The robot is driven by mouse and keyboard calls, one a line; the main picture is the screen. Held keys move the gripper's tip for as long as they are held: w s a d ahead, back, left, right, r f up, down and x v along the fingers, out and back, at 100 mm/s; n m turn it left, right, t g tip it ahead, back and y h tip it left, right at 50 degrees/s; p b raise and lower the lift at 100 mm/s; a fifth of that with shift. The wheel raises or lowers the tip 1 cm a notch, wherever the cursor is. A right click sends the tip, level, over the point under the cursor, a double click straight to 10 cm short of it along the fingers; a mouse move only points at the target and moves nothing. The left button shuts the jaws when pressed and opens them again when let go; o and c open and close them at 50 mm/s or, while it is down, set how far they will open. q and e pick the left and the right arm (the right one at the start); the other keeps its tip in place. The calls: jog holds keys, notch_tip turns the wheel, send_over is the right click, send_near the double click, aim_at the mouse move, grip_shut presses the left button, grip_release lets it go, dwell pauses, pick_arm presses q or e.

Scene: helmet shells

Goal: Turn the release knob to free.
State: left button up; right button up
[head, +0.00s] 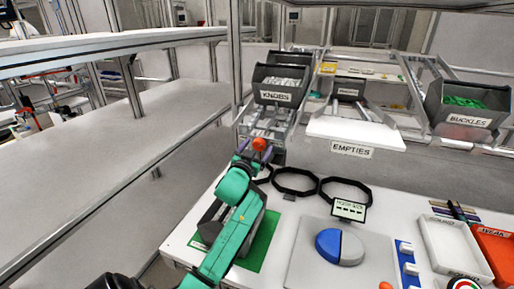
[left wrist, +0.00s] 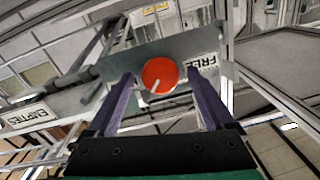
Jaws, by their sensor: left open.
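The red round release knob (left wrist: 160,75) sits on a grey plate (left wrist: 130,60) in the left wrist view. Its white pointer line slants toward the lower left of that view. A FREE label (left wrist: 204,68) is on the plate to the knob's right. In the head view the knob (head: 259,144) is small, below the KNOBS bin. My left gripper (head: 248,159) is open at the knob; in the wrist view its two purple fingers stand on either side of it. Whether they touch it is unclear. The plate's left side is partly hidden by a finger. My right gripper is not in view.
The KNOBS bin (head: 279,85) stands above the knob, the EMPTIES chute (head: 355,130) to its right and the BUCKLES bin (head: 464,105) farther right. Two black rings (head: 345,181) and a blue-grey disc (head: 340,247) are on the white bench. The left table (head: 120,140) is clear.

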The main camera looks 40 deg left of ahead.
pick_arm(q)
jog(key=c, duration=1.3)
jog(key=shift+c, duration=0.2)
